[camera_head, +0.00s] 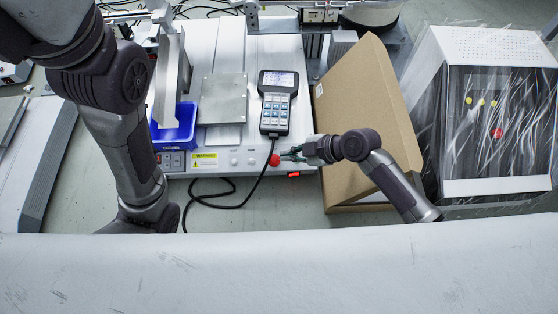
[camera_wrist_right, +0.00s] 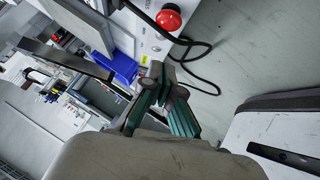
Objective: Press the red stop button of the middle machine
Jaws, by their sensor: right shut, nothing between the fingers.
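The middle machine (camera_head: 213,50) is a white bench unit with a grey plate on top. Its red stop button (camera_head: 274,160) sits on the front panel at the right, and it also shows at the top of the right wrist view (camera_wrist_right: 169,18). My right gripper (camera_head: 284,156) is shut and empty, its fingertips just right of the button in the head view. In the right wrist view the fingertips (camera_wrist_right: 160,72) appear below the button with a visible gap; whether they touch is not clear from the head view. My left arm crosses the left side; its gripper is not in view.
A handheld controller (camera_head: 277,103) lies on the machine, its black cable hanging past the front. A blue bin (camera_head: 175,128) stands at left. An open cardboard box (camera_head: 362,110) leans beside my right arm. A wrapped white cabinet (camera_head: 490,45) stands at far right.

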